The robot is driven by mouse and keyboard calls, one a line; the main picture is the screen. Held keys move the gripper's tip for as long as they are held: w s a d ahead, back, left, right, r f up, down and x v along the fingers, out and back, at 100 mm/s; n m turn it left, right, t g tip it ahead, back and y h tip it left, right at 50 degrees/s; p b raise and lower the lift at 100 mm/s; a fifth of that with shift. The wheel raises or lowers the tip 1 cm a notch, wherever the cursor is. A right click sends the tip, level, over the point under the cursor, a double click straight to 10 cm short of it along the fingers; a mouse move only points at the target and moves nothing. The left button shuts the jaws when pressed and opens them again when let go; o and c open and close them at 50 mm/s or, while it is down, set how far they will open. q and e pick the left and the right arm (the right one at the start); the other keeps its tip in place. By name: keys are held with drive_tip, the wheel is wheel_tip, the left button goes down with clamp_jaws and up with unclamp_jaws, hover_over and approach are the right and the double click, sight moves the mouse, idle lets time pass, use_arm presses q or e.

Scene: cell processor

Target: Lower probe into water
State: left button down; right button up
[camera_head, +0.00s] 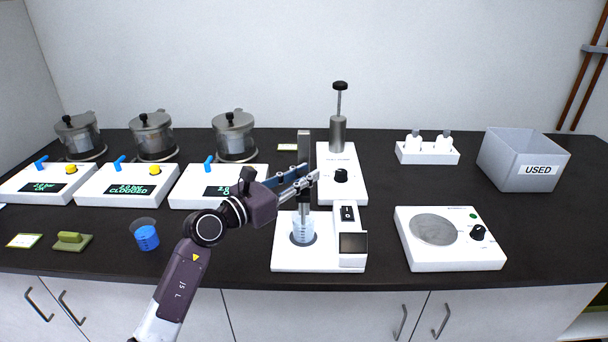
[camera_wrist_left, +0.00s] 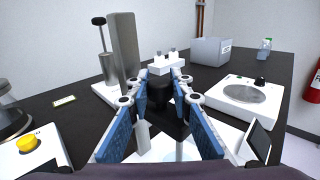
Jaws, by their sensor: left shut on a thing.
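My left gripper (camera_head: 308,180) is shut on the dark upper part of the probe, which also shows between the fingers in the left wrist view (camera_wrist_left: 160,90). The probe (camera_head: 304,206) hangs upright from the gripper, above or at the mouth of a clear beaker (camera_head: 303,231). I cannot tell whether its tip is in the beaker's pale blue contents. The beaker stands on the round dark plate of a white device (camera_head: 290,258) with a switch and a small dark screen. A grey upright post (camera_head: 304,145) rises behind the gripper. My right gripper is not in view.
A cup of blue liquid (camera_head: 147,237) and a green sponge-like block (camera_head: 70,240) stand at the left front. Three white units with lidded pots line the left back. A hot plate (camera_head: 450,250) stands right, with a bottle rack (camera_head: 427,155) and USED bin (camera_head: 510,172) behind.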

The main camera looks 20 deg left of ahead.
use_arm(q)
drive_tip(key=shift+f, duration=0.4)
drive_tip(key=c, duration=1.7)
unclamp_jaws()
drive_tip(key=shift+r, duration=0.15)
drive_tip(key=v, duration=1.2)
drive_tip(key=shift+s, duration=0.1)
